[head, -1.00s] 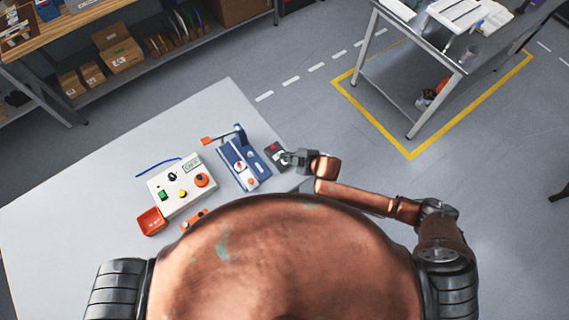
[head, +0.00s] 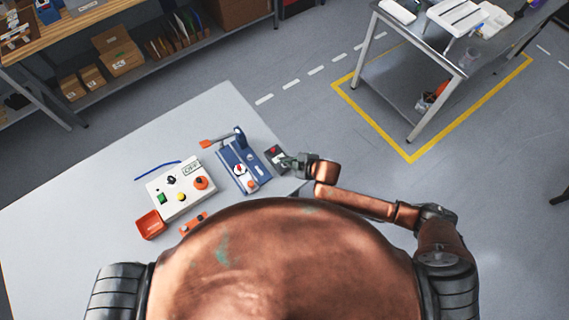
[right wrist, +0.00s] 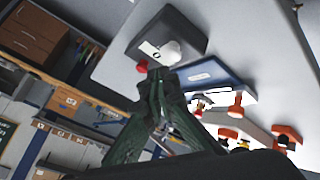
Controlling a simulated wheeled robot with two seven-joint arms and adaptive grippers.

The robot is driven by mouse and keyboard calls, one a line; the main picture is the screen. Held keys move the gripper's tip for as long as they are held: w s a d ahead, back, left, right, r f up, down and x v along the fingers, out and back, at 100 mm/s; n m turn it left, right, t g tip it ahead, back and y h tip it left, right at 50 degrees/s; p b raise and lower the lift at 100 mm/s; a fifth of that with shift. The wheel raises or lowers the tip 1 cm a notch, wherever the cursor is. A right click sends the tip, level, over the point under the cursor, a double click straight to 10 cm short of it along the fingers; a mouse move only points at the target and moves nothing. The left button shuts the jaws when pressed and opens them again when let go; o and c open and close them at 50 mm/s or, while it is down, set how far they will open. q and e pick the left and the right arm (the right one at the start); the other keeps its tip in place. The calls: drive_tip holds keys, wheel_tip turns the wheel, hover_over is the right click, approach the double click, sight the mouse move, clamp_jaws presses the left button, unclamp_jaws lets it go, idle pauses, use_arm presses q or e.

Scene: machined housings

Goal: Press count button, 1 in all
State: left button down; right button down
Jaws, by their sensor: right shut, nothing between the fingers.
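A small dark counter box (head: 276,154) lies near the right edge of the light table. In the right wrist view the dark box (right wrist: 180,27) carries a pale label or display with what looks like a 0, a round pale button (right wrist: 171,54) and a small red knob (right wrist: 142,66). My right gripper (head: 288,161) is shut and empty, at the right side of the box. In the right wrist view its fingertips (right wrist: 158,76) are just below the pale button; I cannot tell whether they touch it. My left gripper is not in view.
A blue fixture (head: 236,172) with an orange-handled lever stands left of the box. Further left are a white control panel (head: 170,201) with coloured buttons and a red tray (head: 150,225). The table's left part (head: 70,215) is clear.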

drive_tip(key=shift+f, duration=0.15)
idle(0.5)
drive_tip(key=shift+f, duration=0.3)
drive_tip(key=shift+f+b, duration=0.3)
drive_tip(key=shift+f, duration=0.25)
idle(0.7)
drive_tip(key=shift+r, duration=0.1)
drive_tip(key=shift+r+p, duration=0.9)
drive_tip(key=shift+p, duration=0.15)
wheel_tip(320, 180, up, 5)
drive_tip(key=p, duration=0.5)
drive_tip(key=shift+r, duration=0.1)
